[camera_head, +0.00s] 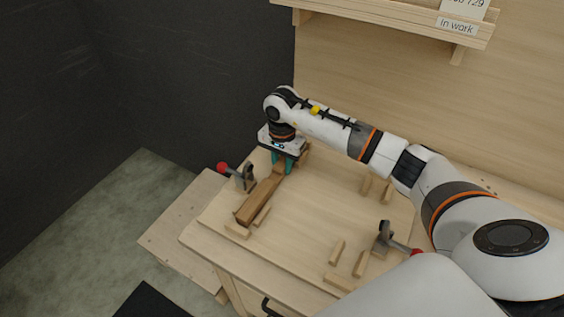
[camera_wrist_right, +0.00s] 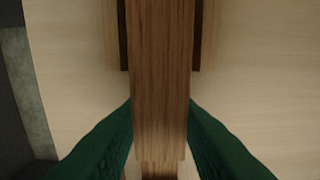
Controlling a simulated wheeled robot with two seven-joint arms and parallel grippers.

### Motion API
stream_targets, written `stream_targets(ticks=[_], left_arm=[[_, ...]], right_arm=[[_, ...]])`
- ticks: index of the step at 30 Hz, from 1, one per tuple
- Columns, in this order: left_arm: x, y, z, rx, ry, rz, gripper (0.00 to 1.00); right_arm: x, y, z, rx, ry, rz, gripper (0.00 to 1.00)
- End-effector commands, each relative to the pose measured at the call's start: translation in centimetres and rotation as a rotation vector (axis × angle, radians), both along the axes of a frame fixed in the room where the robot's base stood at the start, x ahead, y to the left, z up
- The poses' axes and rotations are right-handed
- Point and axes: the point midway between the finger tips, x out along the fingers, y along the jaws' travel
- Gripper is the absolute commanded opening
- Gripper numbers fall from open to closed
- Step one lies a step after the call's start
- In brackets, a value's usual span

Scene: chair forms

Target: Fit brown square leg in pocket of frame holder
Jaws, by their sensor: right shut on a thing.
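The brown square leg (camera_head: 259,197) lies along the left side of the wooden frame holder (camera_head: 316,209), among small wooden blocks. Its near end is by a block (camera_head: 237,230) at the front left. My right gripper (camera_head: 283,166) is over the leg's far part with its green fingers down. In the right wrist view the green fingers (camera_wrist_right: 160,135) are shut on the leg (camera_wrist_right: 160,70), one on each side. Pale strips with dark gaps run along both sides of the leg there. Whether the leg is fully seated in the pocket cannot be told. My left gripper is not in view.
A clamp with a red knob (camera_head: 223,168) stands just left of the leg. Another red-knobbed clamp (camera_head: 384,238) is at the right, near several empty wooden blocks (camera_head: 337,252). The board's middle is clear. A shelf (camera_head: 390,18) hangs on the back wall.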

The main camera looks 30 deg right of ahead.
Motion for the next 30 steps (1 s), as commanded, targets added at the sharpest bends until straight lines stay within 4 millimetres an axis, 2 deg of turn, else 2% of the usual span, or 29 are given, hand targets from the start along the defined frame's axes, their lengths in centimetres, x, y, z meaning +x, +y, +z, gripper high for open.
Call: stream_targets(ticks=[8,9,13,23,26,30], left_arm=[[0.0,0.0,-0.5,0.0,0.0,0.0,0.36],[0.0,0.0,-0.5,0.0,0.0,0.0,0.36],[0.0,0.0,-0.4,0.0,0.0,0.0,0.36],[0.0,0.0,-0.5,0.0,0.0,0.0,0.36],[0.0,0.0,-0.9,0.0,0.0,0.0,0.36],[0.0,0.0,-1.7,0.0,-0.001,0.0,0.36]], right_arm=[[0.0,0.0,-0.4,0.001,-0.001,0.0,0.01],[0.0,0.0,-0.4,0.001,-0.001,0.0,0.32],[0.0,0.0,-0.3,0.001,-0.001,0.0,0.53],[0.0,0.0,-0.2,0.001,-0.001,0.0,0.54],[0.1,0.0,0.6,0.0,-0.002,0.001,0.54],[0.2,-0.1,3.2,-0.001,-0.006,0.0,0.54]])
